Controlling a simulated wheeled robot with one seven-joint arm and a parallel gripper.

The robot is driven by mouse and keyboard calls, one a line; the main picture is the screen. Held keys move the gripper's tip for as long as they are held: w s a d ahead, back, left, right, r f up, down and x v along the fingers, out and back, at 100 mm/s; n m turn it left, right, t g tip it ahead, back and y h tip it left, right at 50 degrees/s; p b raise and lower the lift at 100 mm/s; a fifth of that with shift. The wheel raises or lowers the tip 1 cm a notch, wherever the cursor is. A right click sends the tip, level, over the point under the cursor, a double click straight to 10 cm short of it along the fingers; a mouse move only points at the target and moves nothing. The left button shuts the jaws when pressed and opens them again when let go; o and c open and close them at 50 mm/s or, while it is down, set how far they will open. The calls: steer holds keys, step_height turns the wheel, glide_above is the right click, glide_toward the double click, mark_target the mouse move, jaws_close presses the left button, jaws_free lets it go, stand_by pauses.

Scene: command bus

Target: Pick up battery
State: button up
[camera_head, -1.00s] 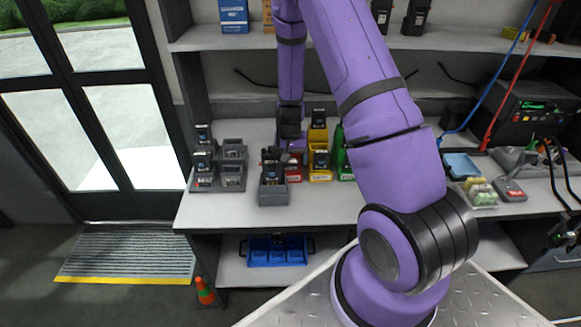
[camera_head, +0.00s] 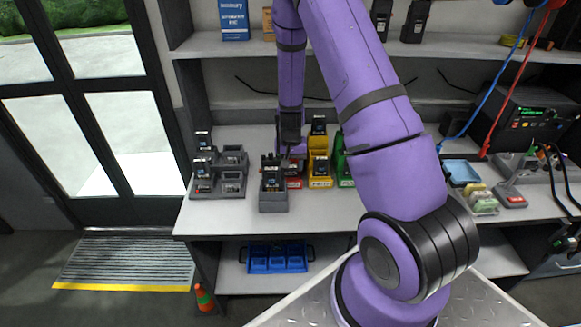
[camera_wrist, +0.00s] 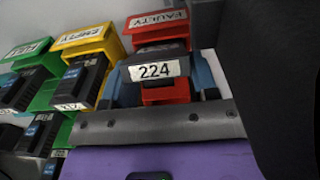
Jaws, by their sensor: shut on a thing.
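My gripper (camera_head: 271,160) is low over the bench, just behind and above a small grey bin. In the wrist view, its blue-grey fingers (camera_wrist: 163,84) are shut on a dark battery (camera_wrist: 128,73) with a white "224" label, in front of the red bin. In the head view, a dark battery (camera_head: 271,180) shows at the grey bin (camera_head: 273,204); I cannot tell how far it sits inside. Its lower part is hidden.
Grey bins (camera_head: 233,187) with more batteries stand to the left. The bench front (camera_head: 330,210) is clear.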

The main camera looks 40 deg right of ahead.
step_height(320, 180, up, 17)
steer(key=shift+r, duration=0.15)
stand_by(0.5)
stand_by(0.5)
